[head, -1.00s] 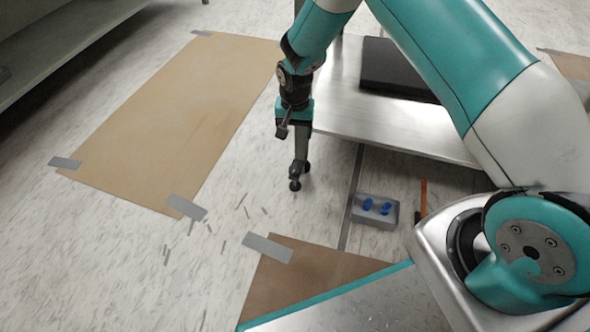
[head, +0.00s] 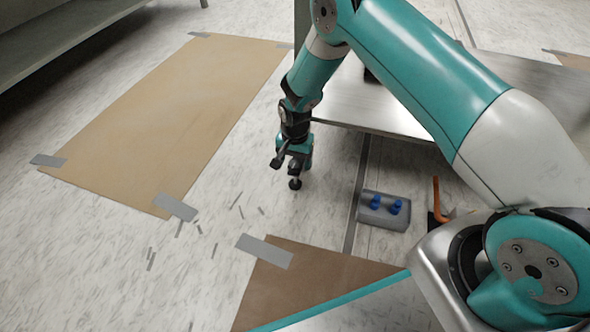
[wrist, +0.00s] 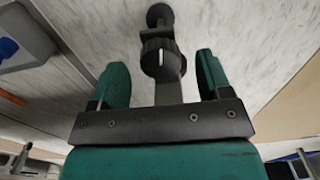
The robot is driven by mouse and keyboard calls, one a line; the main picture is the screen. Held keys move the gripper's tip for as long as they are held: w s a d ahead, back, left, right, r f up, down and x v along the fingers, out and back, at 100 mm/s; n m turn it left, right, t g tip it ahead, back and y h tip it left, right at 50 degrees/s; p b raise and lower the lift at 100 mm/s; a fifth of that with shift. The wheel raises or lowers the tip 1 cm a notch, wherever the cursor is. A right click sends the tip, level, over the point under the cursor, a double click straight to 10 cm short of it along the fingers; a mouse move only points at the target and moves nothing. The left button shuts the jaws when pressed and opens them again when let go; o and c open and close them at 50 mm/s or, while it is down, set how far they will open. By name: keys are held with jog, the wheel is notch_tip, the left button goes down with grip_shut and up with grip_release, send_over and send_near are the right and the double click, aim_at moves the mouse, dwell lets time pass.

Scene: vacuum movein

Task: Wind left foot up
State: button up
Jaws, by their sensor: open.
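The left foot (head: 295,184) stands on the floor under the front-left corner of the metal platform (head: 385,118), its upper part hidden behind my gripper. In the wrist view it shows as a dark ribbed knob (wrist: 161,58) with a stem and a round pad beyond. My gripper (head: 285,163) points down just above the foot's pad. In the wrist view my gripper (wrist: 162,66) is open, with one green finger on each side of the knob. A gap shows between the knob and each finger.
A grey box with blue pegs (head: 370,215) and an orange-handled tool (head: 437,195) lie on the floor to the right. Taped cardboard sheets (head: 165,120) cover the floor at left and at front (head: 300,290). A bench edge (head: 70,35) is at upper left.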

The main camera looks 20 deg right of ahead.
jog(key=shift+f, duration=0.85)
jog(key=shift+c, duration=0.4)
jog(key=c, duration=0.8)
jog(key=shift+c, duration=0.2)
